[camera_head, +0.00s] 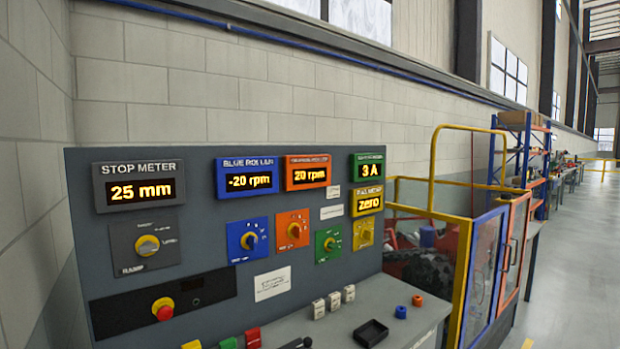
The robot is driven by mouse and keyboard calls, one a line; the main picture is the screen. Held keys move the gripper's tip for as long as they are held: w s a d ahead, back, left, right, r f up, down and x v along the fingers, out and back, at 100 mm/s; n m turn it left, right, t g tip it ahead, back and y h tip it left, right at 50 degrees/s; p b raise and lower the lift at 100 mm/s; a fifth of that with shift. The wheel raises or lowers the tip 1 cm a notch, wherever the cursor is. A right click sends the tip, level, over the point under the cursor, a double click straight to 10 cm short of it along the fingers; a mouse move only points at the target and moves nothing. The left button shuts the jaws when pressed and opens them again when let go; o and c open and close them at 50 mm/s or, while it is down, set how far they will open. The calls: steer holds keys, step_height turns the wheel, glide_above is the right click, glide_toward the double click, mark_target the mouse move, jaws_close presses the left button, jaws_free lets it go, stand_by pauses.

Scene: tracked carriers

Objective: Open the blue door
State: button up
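The blue door (493,222) is a blue-framed panel with a clear pane, on the right side of a yellow-framed enclosure at the right of the view. It stands beside an orange-framed door (515,222) and looks in line with it, apparently closed. A latch or handle on the blue door is too small to make out. My gripper does not show in this view.
A grey control panel (75,215) with displays and knobs fills the left and centre. Open floor (580,270) lies at the right.

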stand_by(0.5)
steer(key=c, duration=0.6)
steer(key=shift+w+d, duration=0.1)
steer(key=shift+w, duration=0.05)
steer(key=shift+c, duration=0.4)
